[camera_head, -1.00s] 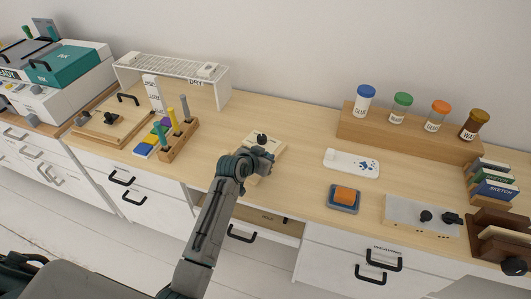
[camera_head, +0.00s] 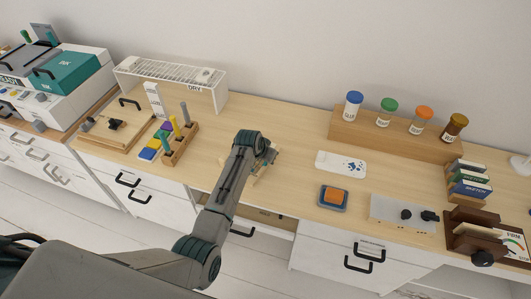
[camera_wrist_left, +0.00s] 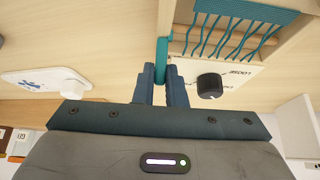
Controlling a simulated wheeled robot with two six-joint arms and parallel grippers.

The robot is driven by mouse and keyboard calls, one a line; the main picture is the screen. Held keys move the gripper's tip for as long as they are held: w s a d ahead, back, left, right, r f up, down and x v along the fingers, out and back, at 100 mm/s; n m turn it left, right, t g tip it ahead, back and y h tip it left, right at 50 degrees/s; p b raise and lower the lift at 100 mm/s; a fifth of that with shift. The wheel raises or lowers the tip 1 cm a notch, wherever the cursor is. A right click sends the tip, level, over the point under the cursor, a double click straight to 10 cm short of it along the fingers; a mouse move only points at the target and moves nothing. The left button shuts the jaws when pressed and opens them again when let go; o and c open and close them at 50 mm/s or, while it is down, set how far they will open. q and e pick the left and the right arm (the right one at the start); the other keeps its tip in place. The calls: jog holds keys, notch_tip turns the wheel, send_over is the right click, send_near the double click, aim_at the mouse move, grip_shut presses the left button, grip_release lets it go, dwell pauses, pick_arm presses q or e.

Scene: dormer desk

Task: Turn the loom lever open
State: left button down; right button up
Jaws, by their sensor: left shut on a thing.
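The loom shows in the left wrist view as a light wooden frame (camera_wrist_left: 295,45) with teal threads (camera_wrist_left: 228,35) and a panel marked LOOSE with a black knob (camera_wrist_left: 209,86). A teal lever (camera_wrist_left: 162,50) stands along the frame's near side. My left gripper (camera_wrist_left: 161,72) is shut on this lever, its two fingers on either side of the lever's end. In the head view my left gripper (camera_head: 268,153) is over the middle of the desk, and my arm hides most of the loom. My right gripper is not in view.
A grey knob box (camera_head: 402,214) stands farther right. A peg rack (camera_head: 181,142) stands left. Jars line a back shelf (camera_head: 390,142).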

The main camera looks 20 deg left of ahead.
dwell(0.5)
pick_arm(q)
jog(key=c, duration=1.5)
grip_release()
jog(key=shift+w, duration=0.1)
jog(key=shift+r, duration=0.1)
jog(key=b+v, duration=0.1)
jog(key=v, duration=0.9)
jog(key=shift+r, duration=0.2)
